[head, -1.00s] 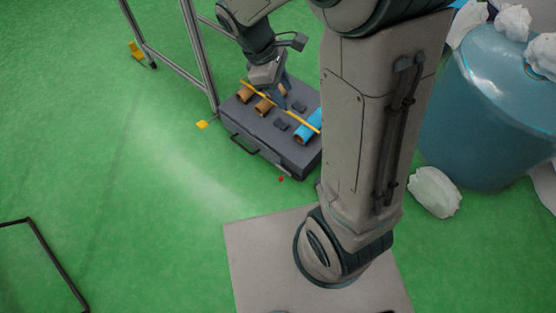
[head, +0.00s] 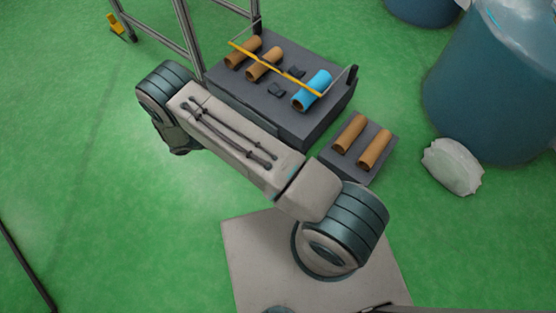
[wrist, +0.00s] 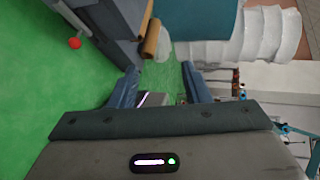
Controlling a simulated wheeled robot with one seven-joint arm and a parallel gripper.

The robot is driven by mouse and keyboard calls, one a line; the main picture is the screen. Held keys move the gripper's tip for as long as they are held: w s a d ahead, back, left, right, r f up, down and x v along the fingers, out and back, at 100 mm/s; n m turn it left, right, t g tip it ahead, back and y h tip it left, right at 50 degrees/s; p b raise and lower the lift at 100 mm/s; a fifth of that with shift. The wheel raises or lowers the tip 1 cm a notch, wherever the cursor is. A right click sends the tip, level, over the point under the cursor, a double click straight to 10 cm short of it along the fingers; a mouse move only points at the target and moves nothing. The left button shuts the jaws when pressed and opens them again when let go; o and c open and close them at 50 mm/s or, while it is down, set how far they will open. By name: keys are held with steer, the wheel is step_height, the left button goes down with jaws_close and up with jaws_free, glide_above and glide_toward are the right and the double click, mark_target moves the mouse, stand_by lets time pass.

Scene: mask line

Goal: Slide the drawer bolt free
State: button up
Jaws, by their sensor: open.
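A red ball knob (wrist: 74,43) stands out from the grey drawer box (wrist: 115,22) at the upper left of the wrist view. It appears to be the bolt's end; the rest of the bolt is not clear. The drawer box also shows in the head view (head: 318,127), where my arm covers part of its front and the red knob is hidden. My gripper (wrist: 160,78) shows in the wrist view with its two blue fingers wide apart and nothing between them. It is apart from the knob, which lies left of the fingers. The head view does not show the gripper.
Brown rolls (head: 264,64), a blue roll (head: 312,91) and a yellow bar (head: 272,67) are on top of the box. A low grey tray (head: 382,153) with two brown rolls adjoins its right side. A teal bin (head: 500,85) and white bag (head: 453,166) stand right.

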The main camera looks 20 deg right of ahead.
steer(key=s+f+n+t+h+b, duration=0.3)
steer(key=f+n+t+b, duration=0.6)
steer(key=f, duration=1.3)
steer(key=w+d+n, duration=0.1)
steer(key=d, duration=0.3)
steer(key=w+d+g, duration=0.1)
steer(key=w+d, duration=0.1)
steer(key=d, duration=0.2)
steer(key=w+d+n+g+y, duration=0.1)
steer(key=d, duration=0.3)
steer(key=shift+w+f+n+b, duration=0.2)
steer(key=shift+w+n+b, duration=0.1)
steer(key=shift+w, duration=0.05)
